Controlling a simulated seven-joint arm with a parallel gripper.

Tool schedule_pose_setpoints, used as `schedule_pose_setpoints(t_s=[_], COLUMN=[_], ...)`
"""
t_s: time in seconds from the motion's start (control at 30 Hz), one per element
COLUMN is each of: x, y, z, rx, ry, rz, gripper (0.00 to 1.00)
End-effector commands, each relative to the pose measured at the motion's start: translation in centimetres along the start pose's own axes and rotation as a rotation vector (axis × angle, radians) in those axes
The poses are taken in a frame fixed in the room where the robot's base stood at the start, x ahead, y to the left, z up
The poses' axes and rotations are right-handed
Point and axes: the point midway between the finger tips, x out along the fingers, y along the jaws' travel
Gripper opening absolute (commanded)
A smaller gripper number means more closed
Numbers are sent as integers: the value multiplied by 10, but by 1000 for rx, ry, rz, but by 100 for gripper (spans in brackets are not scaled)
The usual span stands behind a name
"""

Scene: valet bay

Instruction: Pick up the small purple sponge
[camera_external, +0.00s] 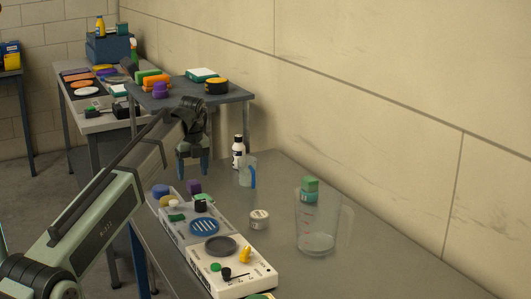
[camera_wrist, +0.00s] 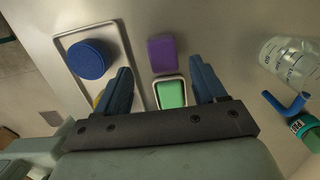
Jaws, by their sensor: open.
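A small purple sponge (camera_external: 194,187) lies at the far end of the grey table, next to the white tray. In the wrist view the purple sponge (camera_wrist: 162,52) lies flat and fully visible, just beyond and between my fingers. My gripper (camera_external: 192,172) points down above the far end of the tray. In the wrist view my gripper (camera_wrist: 160,65) is open, with its two blue fingers spread wide and nothing held. A green-topped block in a pale-rimmed holder (camera_wrist: 171,93) sits between the fingers, close to the sponge.
A blue round pad (camera_wrist: 89,58) lies in the tray (camera_wrist: 66,38) left of my fingers. A clear cup with a blue handle (camera_external: 247,173) and a black-capped bottle (camera_external: 238,152) stand right of my gripper. A large clear jug (camera_external: 318,225) stands nearer.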

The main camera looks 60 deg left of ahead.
Motion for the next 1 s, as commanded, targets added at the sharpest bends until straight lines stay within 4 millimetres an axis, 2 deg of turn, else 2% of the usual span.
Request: schedule_pose_setpoints(t_s=[0.17,0.5,0.77,1.0], x=[10,48,51,51], y=[-2,-4,-5,-5], z=[1,2,2,2], rx=[0,0,0,0], ry=[1,1,0,0], rz=[1,1,0,0], gripper=[70,70,70,49])
